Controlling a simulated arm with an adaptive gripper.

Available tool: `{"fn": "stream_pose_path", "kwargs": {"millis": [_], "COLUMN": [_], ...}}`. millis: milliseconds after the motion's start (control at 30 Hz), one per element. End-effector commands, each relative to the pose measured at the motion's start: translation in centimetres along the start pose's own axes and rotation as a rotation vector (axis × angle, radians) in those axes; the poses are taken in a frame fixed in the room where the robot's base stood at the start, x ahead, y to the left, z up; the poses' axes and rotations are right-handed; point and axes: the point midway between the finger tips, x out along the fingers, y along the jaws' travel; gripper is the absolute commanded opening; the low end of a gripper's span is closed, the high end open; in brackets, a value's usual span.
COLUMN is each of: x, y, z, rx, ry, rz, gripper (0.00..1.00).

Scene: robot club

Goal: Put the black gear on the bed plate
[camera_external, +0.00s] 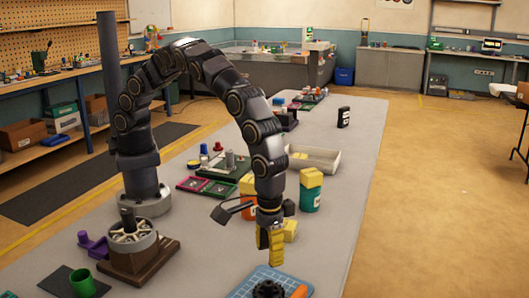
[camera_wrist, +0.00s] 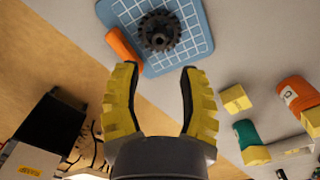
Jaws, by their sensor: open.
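The black gear (camera_external: 268,290) lies on a blue gridded mat or plate (camera_external: 246,283) at the bottom edge of the external view. The gear also shows in the wrist view (camera_wrist: 158,30), flat on the blue gridded surface (camera_wrist: 196,40). My gripper (camera_external: 274,262), with yellow fingers, hangs pointing down above the far side of the mat, apart from the gear. In the wrist view my gripper (camera_wrist: 160,72) is open and empty, with the gear beyond its fingertips. A dark green plate with upright posts (camera_external: 224,168) stands farther back; I cannot tell whether it is the bed plate.
An orange block (camera_wrist: 123,46) lies beside the gear at the mat's edge. Yellow-topped green (camera_external: 310,190) and orange containers stand behind my gripper. A pale open tray (camera_external: 318,160) is farther back. A green cup (camera_external: 82,283) stands at front left. The table's right side is clear.

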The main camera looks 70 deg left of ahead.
Motion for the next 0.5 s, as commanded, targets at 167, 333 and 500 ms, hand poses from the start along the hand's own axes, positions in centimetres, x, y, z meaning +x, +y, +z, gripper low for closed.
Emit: {"fn": "stream_pose_path", "kwargs": {"millis": [167,333,500], "x": [-2.7,-3.5,-3.7], "y": [0.1,0.0,-0.3], "z": [0.0,0.0,-0.4], "rx": [0.000,0.000,-0.004], "ry": [0.002,0.000,0.003], "rz": [0.005,0.002,0.000], "gripper": [0.41,0.41,0.41]}}
